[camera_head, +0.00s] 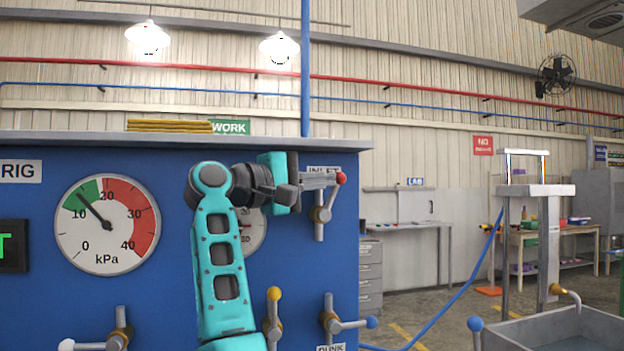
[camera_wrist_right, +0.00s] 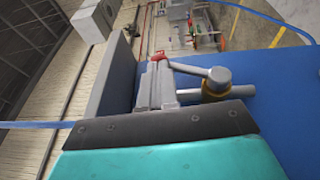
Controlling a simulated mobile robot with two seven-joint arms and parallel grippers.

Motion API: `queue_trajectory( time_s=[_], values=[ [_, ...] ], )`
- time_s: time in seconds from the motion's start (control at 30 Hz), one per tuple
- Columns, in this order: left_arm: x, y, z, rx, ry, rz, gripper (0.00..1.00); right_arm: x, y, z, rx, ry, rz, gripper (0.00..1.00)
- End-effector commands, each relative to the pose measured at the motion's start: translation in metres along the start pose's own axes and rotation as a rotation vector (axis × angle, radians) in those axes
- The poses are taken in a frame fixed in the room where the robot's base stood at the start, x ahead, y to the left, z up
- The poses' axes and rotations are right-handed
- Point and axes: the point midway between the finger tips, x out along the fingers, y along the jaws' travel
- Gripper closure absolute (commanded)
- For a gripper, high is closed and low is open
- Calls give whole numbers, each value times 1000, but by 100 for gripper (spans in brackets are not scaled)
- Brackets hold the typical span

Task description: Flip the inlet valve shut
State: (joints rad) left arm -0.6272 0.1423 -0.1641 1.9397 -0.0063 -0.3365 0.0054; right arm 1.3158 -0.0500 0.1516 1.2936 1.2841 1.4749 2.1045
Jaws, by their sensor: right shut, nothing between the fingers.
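The inlet valve (camera_head: 320,214) is on the right end of the blue panel, under a partly hidden INLET label. Its grey lever slants up and right from a brass hub to a red knob (camera_head: 341,178). The wrist view shows the valve hub (camera_wrist_right: 217,82), with the lever reaching left to the red knob (camera_wrist_right: 158,57). My right gripper (camera_head: 328,180) is shut and empty, its fingers pointing right, with the tips right by the knob. It also shows in the wrist view (camera_wrist_right: 156,72). I cannot tell whether the fingers touch the lever. My left gripper is out of view.
A kPa gauge (camera_head: 107,224) is on the panel's left, its needle in the green. A second gauge is partly behind my right arm. Yellow (camera_head: 274,293) and blue-knobbed (camera_head: 371,322) valve levers sit lower down. A blue hose (camera_head: 450,305) hangs right of the panel.

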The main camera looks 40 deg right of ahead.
Motion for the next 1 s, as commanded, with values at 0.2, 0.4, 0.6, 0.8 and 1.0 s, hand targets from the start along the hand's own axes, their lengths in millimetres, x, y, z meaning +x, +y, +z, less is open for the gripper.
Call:
queue_trajectory(
  time_s=[0.2,0.4,0.6,0.8,1.0],
  values=[
    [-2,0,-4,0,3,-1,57,13,-1,4,33,0,-103,100],
    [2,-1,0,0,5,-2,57,24,-4,8,34,-1,-99,100],
    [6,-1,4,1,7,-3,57,35,-8,12,34,-1,-97,100],
    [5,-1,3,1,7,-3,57,44,-13,15,32,-2,-97,100],
    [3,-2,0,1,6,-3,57,51,-18,17,85,1,-251,100]
  ],
)
